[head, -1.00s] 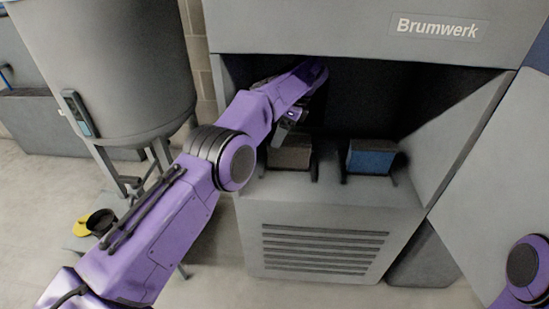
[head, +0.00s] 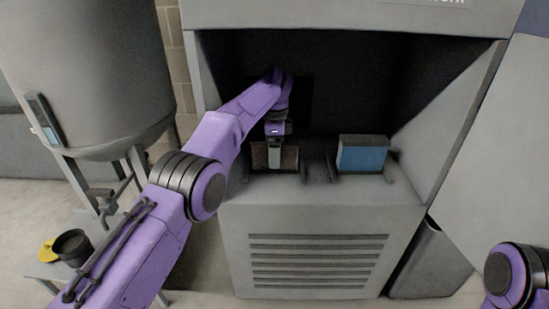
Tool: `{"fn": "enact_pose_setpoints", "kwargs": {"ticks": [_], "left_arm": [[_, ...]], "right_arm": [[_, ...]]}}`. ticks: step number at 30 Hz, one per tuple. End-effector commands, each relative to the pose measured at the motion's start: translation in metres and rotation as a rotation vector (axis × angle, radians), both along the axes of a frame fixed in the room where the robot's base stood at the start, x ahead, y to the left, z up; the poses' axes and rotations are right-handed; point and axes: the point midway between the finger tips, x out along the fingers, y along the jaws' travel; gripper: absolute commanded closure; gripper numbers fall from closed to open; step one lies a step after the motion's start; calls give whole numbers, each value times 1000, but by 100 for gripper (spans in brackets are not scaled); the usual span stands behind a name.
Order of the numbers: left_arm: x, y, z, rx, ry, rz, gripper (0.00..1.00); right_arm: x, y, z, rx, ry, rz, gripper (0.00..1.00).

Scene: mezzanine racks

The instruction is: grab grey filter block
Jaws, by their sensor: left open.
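The grey filter block (head: 289,158) sits at the left of the ledge inside the machine's recess, between dark side brackets. My left gripper (head: 275,165) is over it, pointing down, and its fingers cover the middle of the block's front. The gripper is open; I cannot tell whether the fingers touch the block. A blue filter block (head: 362,158) sits in its own holder to the right. My right gripper is out of view; only a part of that arm shows at the lower right.
The recess sits in a grey machine (head: 312,222) with a vent grille below. A large grey hopper (head: 85,75) on legs stands at the left, with a dark bucket (head: 72,246) and a yellow item (head: 47,251) below. The dark recess wall is close behind the gripper.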

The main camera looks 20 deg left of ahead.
Motion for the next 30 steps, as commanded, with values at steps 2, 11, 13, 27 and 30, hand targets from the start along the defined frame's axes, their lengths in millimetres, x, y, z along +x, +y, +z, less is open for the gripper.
{"fn": "enact_pose_setpoints", "kwargs": {"ticks": [2, 11, 13, 27, 30], "left_arm": [[0, 0, 0, 0, 1, 0, 39], [0, 0, 0, 1, 0, -1, 79], [0, 0, 0, 1, 0, -1, 79], [-2, -3, 55, 1, 0, 0, 79], [-2, -3, 69, 1, 0, 0, 79]], "right_arm": [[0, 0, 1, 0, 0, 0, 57], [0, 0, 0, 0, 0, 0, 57], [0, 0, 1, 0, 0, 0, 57], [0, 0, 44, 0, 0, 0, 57], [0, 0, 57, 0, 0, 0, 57]]}}
